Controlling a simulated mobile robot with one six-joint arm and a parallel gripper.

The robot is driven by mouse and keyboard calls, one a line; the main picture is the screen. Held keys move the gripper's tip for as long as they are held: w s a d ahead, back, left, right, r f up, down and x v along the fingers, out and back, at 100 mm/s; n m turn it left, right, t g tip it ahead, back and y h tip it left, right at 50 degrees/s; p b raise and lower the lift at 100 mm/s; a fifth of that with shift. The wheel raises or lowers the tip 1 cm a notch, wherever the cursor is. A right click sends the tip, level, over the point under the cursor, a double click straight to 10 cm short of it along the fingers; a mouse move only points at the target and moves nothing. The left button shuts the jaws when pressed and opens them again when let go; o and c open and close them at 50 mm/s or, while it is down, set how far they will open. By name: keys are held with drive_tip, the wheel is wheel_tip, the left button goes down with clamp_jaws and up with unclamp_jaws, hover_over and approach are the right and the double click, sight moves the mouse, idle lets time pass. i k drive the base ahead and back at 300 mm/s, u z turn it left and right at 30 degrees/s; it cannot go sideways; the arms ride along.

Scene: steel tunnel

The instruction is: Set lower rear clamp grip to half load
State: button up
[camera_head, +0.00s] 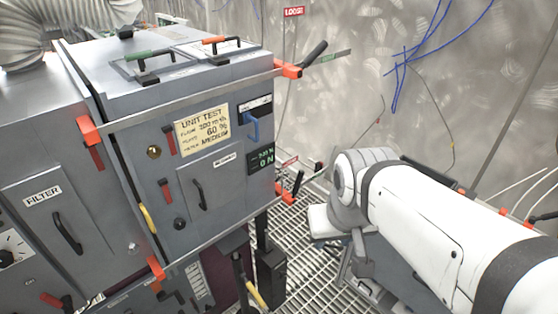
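A grey steel cabinet (190,140) carries orange-red clamps at the corners of its front face. The clamp at its lower right edge (287,192) is orange with a dark handle, and a small red sign (290,162) stands just above it, too small to read. I take this for the lower rear clamp; its load setting cannot be read. My white arm comes in from the right. Its wrist end, with what looks like my gripper (325,222), is to the right of this clamp and looks apart from it. The fingers cannot be made out.
The upper right clamp (288,69) has a raised black handle and a red "LOOSE" sign (293,12). A label (202,130) reads "UNIT TEST", and a dark display (261,158) is beside it. Metal grating (310,285) forms the floor. Blue cables hang on the wall.

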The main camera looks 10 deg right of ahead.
sight(301, 173)
drive_tip(key=z, duration=0.15)
drive_tip(key=i, duration=0.9)
drive_tip(key=u, duration=0.05)
